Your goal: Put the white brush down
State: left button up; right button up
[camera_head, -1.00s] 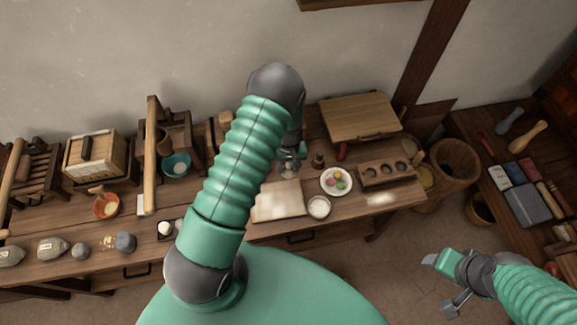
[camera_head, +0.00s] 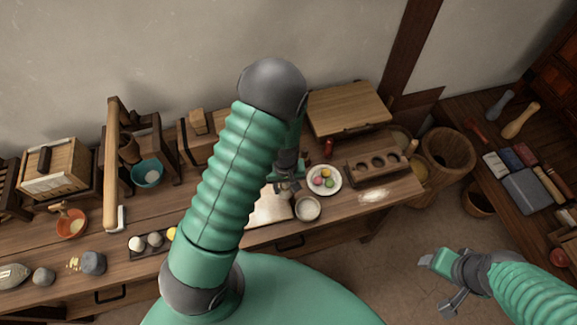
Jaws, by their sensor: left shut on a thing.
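My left gripper (camera_head: 288,188) is at the end of the green arm that crosses the middle of the view. It is shut, just above the back right part of a pale board (camera_head: 268,211) on the wooden table. The white brush cannot be made out clearly; what the jaws hold is small and mostly hidden by the gripper and arm. My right gripper (camera_head: 441,282) is open and empty, over the floor at the lower right, away from the tables.
A plate of coloured balls (camera_head: 324,180) and a white bowl (camera_head: 307,208) stand right of the board. Behind are a wooden box (camera_head: 348,107) and a holed block (camera_head: 377,165).

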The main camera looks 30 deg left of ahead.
pick_arm(q)
jog(key=w+a, duration=0.2)
jog(key=w, duration=0.1)
jog(key=w+a+f, duration=0.1)
jog(key=w+a, duration=0.1)
jog(key=w, duration=0.1)
jog(key=w+a, duration=0.2)
jog(key=w, duration=0.1)
jog(key=shift+w+f+p, duration=0.3)
jog(key=shift+p, duration=0.1)
notch_tip(320, 180, down, 2)
jog(key=shift+f, duration=0.2)
jog(key=shift+d+f, duration=0.1)
jog(key=shift+f, duration=0.3)
jog(key=shift+f, duration=0.1)
jog(key=o, duration=0.9)
